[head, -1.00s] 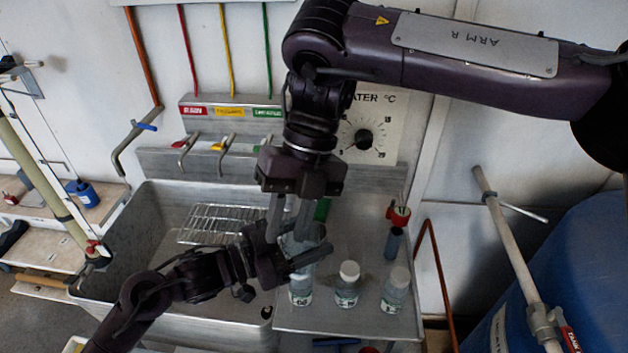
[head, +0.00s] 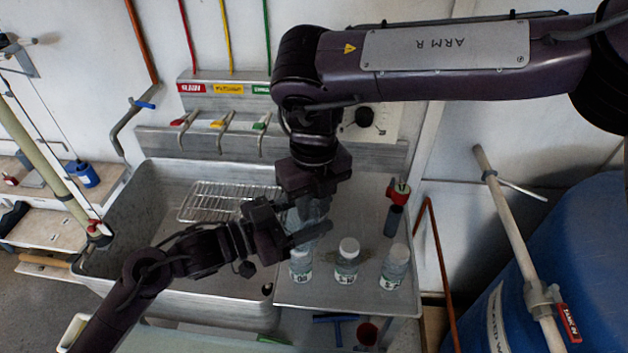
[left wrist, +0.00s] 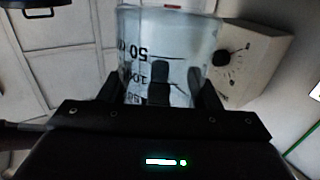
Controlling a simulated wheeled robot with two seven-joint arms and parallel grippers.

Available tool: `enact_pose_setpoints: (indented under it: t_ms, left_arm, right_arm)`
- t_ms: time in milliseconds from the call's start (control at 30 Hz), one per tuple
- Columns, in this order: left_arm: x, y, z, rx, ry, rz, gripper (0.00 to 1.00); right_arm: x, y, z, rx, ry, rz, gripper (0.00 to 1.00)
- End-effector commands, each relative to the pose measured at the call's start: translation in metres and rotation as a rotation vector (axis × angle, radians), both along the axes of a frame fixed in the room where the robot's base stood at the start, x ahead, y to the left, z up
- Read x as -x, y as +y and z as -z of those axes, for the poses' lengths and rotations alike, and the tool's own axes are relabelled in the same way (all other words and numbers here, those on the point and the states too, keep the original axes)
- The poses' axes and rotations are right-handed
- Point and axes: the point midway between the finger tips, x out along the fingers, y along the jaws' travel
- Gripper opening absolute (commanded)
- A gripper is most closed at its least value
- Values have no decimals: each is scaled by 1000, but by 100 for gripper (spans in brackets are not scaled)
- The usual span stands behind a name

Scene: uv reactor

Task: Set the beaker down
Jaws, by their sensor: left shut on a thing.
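A clear glass beaker (left wrist: 140,50) with black volume marks fills the middle of the left wrist view, between the fingers of my left gripper (left wrist: 160,98). My left gripper (head: 300,228) is shut on it. In the head view the beaker (head: 318,212) shows only in part, above the steel drainboard (head: 310,292); whether it touches the board is hidden. My right gripper (head: 314,190) points down right over the beaker. Its fingers are mostly hidden in the head view. Two dark finger-like shapes show through the glass in the left wrist view.
Three labelled bottles stand on the drainboard: left (head: 300,268), middle (head: 346,262) and right (head: 394,268). A dark tube with a red clip (head: 396,205) stands behind. A sink with a wire rack (head: 228,200) lies left.

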Motion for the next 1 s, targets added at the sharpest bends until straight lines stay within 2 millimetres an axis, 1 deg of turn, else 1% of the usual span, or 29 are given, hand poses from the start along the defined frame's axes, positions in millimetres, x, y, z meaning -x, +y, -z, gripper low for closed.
enact_pose_setpoints:
  t_ms: [33,200,500,533,733,900,933,1000]
  left_arm:
    - [0,0,0,1,0,0,33]
    - [0,0,0,1,0,0,33]
    - [0,0,0,1,0,0,33]
    - [0,0,0,1,0,0,33]
    - [0,0,0,1,0,0,33]
    - [0,0,0,1,0,0,33]
    - [0,0,0,1,0,0,61]
    - [0,0,0,1,0,0,70]
  right_arm:
    - [0,0,7,2,1,1,28]
    - [0,0,19,0,1,1,28]
    - [0,0,21,0,0,1,28]
    - [0,0,21,0,0,1,27]
    - [0,0,21,0,0,1,1]
    - [1,1,21,-1,2,-2,0]
    - [1,1,21,-3,1,-3,0]
    - [1,1,21,-3,1,-2,0]
